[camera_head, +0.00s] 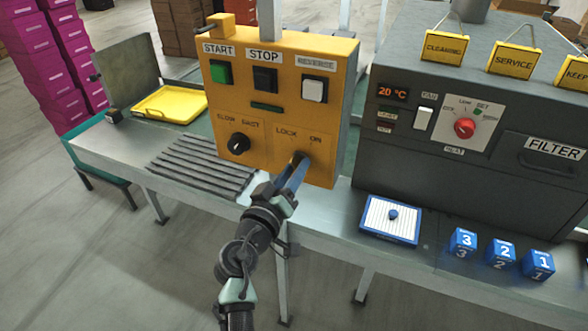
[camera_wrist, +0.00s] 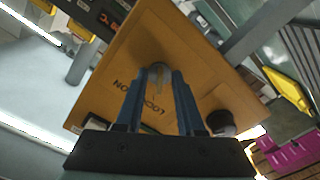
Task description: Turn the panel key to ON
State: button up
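The yellow control panel (camera_head: 277,105) stands upright on the line table. Its key switch, marked LOCK and ON, is at the lower right, largely hidden behind my gripper (camera_head: 299,160) in the head view. In the wrist view the panel (camera_wrist: 120,65) looks turned over, and the key (camera_wrist: 158,75) shows as a small grey shape between the blue fingertips of my gripper (camera_wrist: 159,78). The fingers are apart, one on each side of the key, with a visible gap between them. The exact key angle cannot be read.
The black SLOW/FAST knob (camera_head: 238,144) is left of the key, with START (camera_head: 220,72), STOP (camera_head: 265,78) and REVERSE (camera_head: 314,89) buttons above. A grey heater box (camera_head: 470,120) stands to the right. A yellow tray (camera_head: 170,103) lies left; numbered blue blocks (camera_head: 502,251) sit front right.

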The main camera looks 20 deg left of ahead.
jog(key=shift+c, duration=0.3)
grip_shut()
jog(key=shift+f+b, duration=0.15)
jog(key=shift+b, duration=0.35)
jog(key=shift+a+m+b, duration=0.15)
jog(key=shift+m+b, duration=3.3)
jog(key=shift+b, duration=1.45)
jog(key=shift+a+m+b, duration=0.15)
jog(key=shift+m+b, duration=3.3)
jog(key=shift+b, duration=1.4)
